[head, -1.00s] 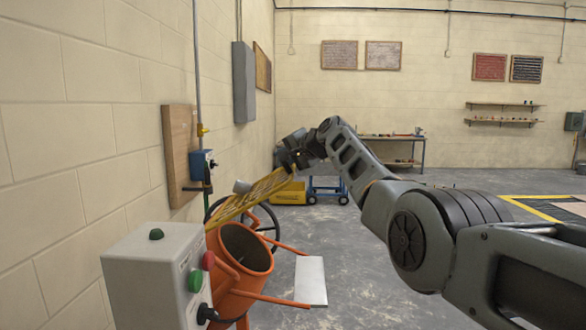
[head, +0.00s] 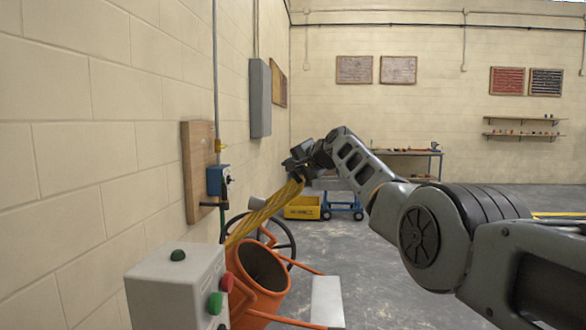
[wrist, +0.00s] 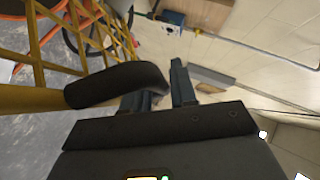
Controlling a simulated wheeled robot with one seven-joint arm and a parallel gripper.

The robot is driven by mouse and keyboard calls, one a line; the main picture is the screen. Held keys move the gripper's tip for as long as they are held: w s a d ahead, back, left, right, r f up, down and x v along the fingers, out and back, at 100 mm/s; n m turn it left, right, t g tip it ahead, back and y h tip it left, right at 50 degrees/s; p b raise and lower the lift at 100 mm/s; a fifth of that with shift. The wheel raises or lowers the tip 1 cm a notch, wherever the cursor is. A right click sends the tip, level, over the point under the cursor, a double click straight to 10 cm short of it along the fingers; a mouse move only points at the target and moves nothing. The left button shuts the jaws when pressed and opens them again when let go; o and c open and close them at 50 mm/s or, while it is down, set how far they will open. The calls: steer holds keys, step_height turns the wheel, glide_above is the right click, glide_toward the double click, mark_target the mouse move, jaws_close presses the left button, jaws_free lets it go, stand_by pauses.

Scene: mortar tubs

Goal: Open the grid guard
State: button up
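The yellow grid guard (head: 262,212) slopes up from the mouth of the orange mixer drum (head: 262,268) in the head view, raised clear of the opening. Its yellow lattice (wrist: 50,40) and the black grip on its bar (wrist: 118,84) show in the wrist view. My gripper (head: 297,168) is at the raised end of the guard. In the wrist view my gripper (wrist: 160,92) has its two fingers apart with a gap between them. The black grip crosses in front of the left finger and hides its tip. I cannot tell whether they touch.
A grey control box (head: 175,285) with green and red buttons stands at the front left. A blue switch box (head: 217,180) sits on a wooden board (head: 198,165) on the left wall. A yellow tub (head: 302,208) is behind. Floor to the right is open.

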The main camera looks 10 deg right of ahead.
steer(key=shift+d, duration=0.1)
steer(key=shift+s+d+r+b, duration=0.15)
steer(key=shift+s+d+b, duration=0.2)
steer(key=shift+s, duration=0.25)
steer(key=b+v, duration=0.1)
steer(key=v, duration=0.5)
steer(key=shift+s, duration=0.2)
steer(key=shift+a+r, duration=0.1)
